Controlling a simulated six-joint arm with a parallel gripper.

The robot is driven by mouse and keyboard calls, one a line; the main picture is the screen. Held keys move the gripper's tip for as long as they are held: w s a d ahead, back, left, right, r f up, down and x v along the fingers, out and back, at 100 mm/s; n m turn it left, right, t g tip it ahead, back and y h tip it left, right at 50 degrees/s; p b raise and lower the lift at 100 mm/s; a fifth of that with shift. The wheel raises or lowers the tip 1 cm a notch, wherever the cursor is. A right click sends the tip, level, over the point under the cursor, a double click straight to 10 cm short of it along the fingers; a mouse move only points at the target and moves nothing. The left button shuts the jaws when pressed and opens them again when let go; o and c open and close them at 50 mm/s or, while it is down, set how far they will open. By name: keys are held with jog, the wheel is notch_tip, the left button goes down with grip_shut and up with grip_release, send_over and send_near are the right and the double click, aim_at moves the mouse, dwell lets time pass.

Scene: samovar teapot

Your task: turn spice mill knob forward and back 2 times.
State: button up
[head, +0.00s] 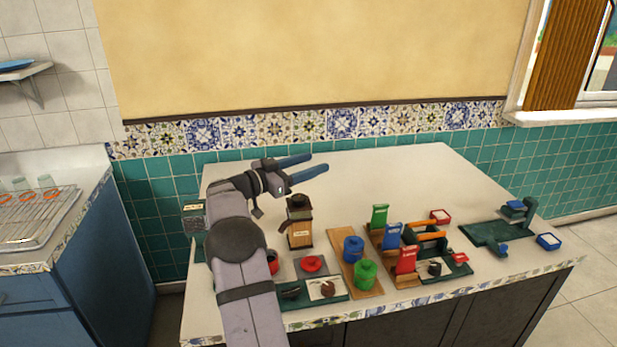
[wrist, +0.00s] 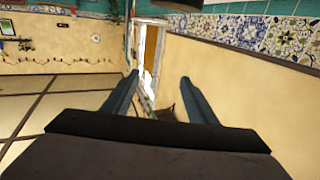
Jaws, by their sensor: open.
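A brown wooden spice mill (head: 299,230) with a dark top stands upright on the white counter, near the middle of the head view. Its knob cannot be made out clearly at this size. My gripper (head: 318,163) is above and behind the mill in the picture, with its two blue fingers pointing right. The fingers are spread and empty, and apart from the mill. In the wrist view my gripper (wrist: 159,80) also shows open, with wall and window beyond it. I cannot make out the mill in that view.
Right of the mill stand a wooden board with a blue canister (head: 353,249) and a green canister (head: 366,275), then a rack with green, blue and red packets (head: 405,260). A dark green stand (head: 495,233) is at the right. The counter's back is clear.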

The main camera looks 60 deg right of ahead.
aim_at(294, 201)
jog(key=a+f+n+t, duration=0.1)
jog(key=a+f+t, duration=0.1)
jog(key=w+a+f+n+t+h+b, duration=0.1)
jog(key=a+f+t, duration=0.1)
jog(key=f, duration=0.1)
jog(key=a+f+n+t+b, duration=0.1)
jog(key=a+f, duration=0.1)
jog(key=f, duration=0.1)
jog(key=shift+w+f+n+t, duration=0.15)
jog(key=shift+w+n+t, duration=0.05)
jog(key=shift+n+t, duration=0.2)
jog(key=shift+a+f+t, duration=0.3)
jog(key=shift+a+f, duration=0.1)
jog(key=shift+f, duration=0.15)
jog(key=shift+d+p, duration=0.55)
jog(key=shift+d, duration=3.15)
jog(key=shift+c, duration=0.7)
jog(key=c, duration=0.9)
